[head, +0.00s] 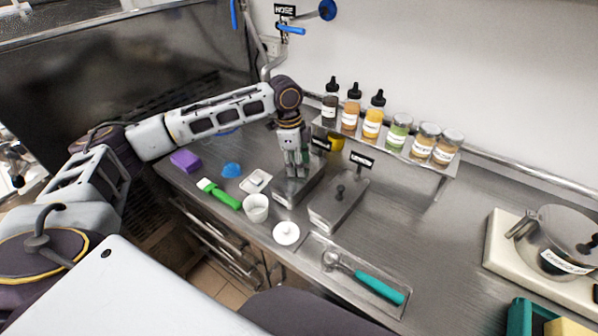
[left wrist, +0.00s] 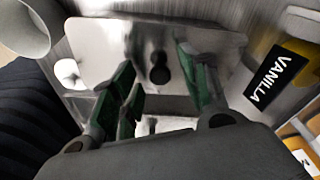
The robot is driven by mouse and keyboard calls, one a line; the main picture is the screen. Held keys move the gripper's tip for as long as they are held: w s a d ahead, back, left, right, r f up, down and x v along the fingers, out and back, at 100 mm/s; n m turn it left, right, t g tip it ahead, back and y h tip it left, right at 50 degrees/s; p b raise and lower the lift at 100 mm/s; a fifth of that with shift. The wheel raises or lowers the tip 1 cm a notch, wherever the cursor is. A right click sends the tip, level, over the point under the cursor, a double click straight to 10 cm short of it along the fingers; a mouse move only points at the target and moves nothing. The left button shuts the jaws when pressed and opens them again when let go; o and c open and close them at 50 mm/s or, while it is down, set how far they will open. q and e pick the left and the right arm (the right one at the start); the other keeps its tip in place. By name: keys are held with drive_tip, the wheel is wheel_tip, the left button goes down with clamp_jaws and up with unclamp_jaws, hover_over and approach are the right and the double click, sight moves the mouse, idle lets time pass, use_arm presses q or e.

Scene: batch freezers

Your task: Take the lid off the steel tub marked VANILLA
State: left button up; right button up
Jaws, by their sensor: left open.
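The VANILLA tag (left wrist: 274,80) is readable in the left wrist view, beside a steel lid (left wrist: 97,50) with a dark round knob (left wrist: 159,70). My left gripper (left wrist: 162,82) is open, its green-padded fingers on either side of the knob with gaps. In the head view my left gripper (head: 296,172) points down over the left steel tub (head: 292,196) and hides its knob. I cannot tell the exact height of the fingertips. A second steel tub (head: 330,212) with a lid and dark knob stands just to the right. My right gripper is not in view.
A white cup (head: 256,208), a white round piece (head: 286,233) and a green-handled brush (head: 222,196) lie left and in front. A tray with a teal-handled scoop (head: 379,287) is at the front. A bottle shelf (head: 389,150) stands behind. The right counter middle is clear.

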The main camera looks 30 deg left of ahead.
use_arm(q)
clamp_jaws()
drive_tip(key=shift+r, duration=0.15)
wheel_tip(320, 180, up, 10)
idle(0.9)
idle(0.4)
